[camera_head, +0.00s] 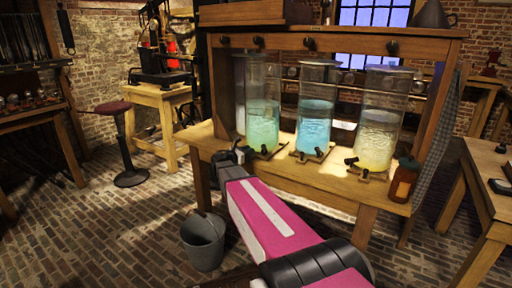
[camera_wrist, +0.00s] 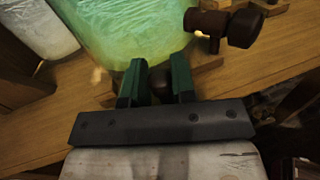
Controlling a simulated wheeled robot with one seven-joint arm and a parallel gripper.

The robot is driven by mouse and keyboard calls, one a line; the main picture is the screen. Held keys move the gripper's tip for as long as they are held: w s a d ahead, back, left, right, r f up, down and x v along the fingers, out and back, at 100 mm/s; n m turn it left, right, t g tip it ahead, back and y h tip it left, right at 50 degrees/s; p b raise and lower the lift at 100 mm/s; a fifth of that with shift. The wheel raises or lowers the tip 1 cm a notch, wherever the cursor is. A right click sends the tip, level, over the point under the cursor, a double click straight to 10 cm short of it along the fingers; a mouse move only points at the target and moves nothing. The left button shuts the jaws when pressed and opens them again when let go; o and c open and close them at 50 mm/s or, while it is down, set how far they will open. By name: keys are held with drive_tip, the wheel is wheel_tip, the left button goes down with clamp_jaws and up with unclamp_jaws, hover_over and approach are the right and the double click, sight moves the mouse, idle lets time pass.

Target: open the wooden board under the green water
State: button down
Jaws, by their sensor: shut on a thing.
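The glass jar of green water (camera_head: 263,122) stands at the left of the row of jars on the wooden bench. It also fills the top of the wrist view (camera_wrist: 120,30). A small wooden board (camera_wrist: 207,66) lies under it, largely hidden by the jar and my gripper. My gripper (camera_wrist: 159,74) is at the front of the jar's base, its two green fingers on either side of a dark round knob (camera_wrist: 160,87), and it is shut on that knob. Whether the knob belongs to the board is hard to tell. A dark tap (camera_wrist: 215,25) sticks out at upper right.
A jar of blue water (camera_head: 315,118) and a jar of yellowish water (camera_head: 377,130) stand to the right, each with a tap. A brown bottle (camera_head: 403,180) stands at the bench's right end. A grey bucket (camera_head: 203,241) is on the brick floor.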

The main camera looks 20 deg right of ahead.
drive_tip(key=s+a, duration=0.8)
drive_tip(key=a, duration=0.2)
drive_tip(key=shift+s+a, duration=0.25)
drive_tip(key=shift+a, duration=0.05)
drive_tip(key=c, duration=1)
unclamp_jaws()
drive_tip(key=shift+o, duration=0.2)
drive_tip(key=shift+a, duration=0.1)
drive_tip(key=v, duration=1)
drive_tip(key=shift+s+a, duration=0.15)
drive_tip(key=shift+a, duration=0.15)
drive_tip(key=shift+f, duration=0.1)
